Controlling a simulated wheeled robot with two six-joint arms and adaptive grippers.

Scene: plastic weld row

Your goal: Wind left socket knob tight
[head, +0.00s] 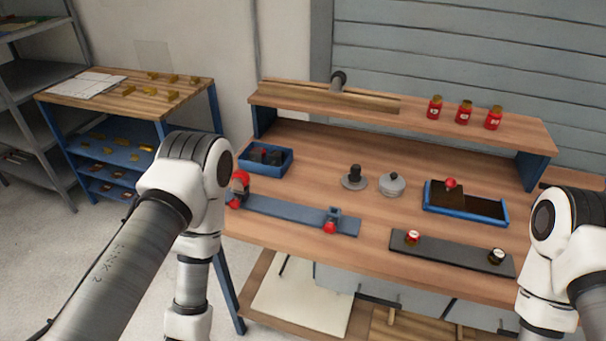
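A long blue-grey bar (285,212) lies on the wooden workbench (310,160), left of its middle. At its left end is a small dark fitting with red parts, partly hidden by my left arm. A red knob (234,203) shows low on its front. At the bar's right end stands a blue socket (334,213) with a red knob (330,228) on its front. How tight either knob is cannot be told. My two arms come in at left and right and bend down past the lower edge. Both grippers are out of the picture.
A blue bin (265,168) stands behind the bar. A grey lidded pot (392,184), a dark round-based piece (354,178) and a blue tray (466,217) sit to the right. A dark strip (452,254) lies near the front edge. Red jars stand on the raised shelf.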

